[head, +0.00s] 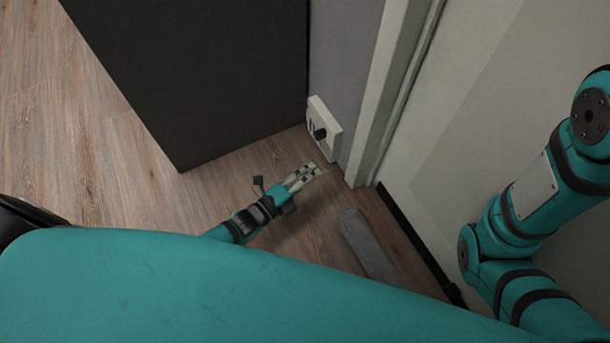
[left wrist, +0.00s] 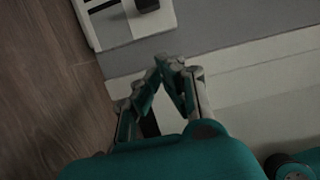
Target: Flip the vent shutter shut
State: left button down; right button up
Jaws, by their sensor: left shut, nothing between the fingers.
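The vent (head: 331,138) is a small white plate low on the grey wall, close to the floor. It has dark slots and a dark knob-like tab (head: 319,131) on its face. In the left wrist view the vent (left wrist: 120,27) is at the top, partly cut off by the frame, with its dark tab (left wrist: 146,5) at the edge. My left gripper (head: 312,170) is low over the floor, just in front of and below the vent, apart from it. Its fingers come together in the left wrist view (left wrist: 170,62) with nothing between them. My right gripper is out of view.
A large dark cabinet (head: 215,70) stands left of the vent, close beside it. A white door frame (head: 385,90) and pale door (head: 480,110) are to the right. A grey bar-like object (head: 368,245) lies on the wooden floor near the door. Open floor lies at left.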

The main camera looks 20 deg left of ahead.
aim_at(320, 135)
pick_arm(q)
jog(key=w+b, duration=0.1)
jog(key=w, duration=0.1)
jog(key=w+b, duration=0.2)
jog(key=w, duration=0.1)
jog(key=w+d+b, duration=0.1)
jog(key=w+b, duration=0.1)
jog(key=shift+w+f, duration=0.25)
jog(key=shift+w, duration=0.05)
jog(key=shift+w+a+r+b, duration=0.15)
jog(key=shift+w+a+b, duration=0.1)
jog(key=shift+b, duration=0.1)
jog(key=shift+r, duration=0.1)
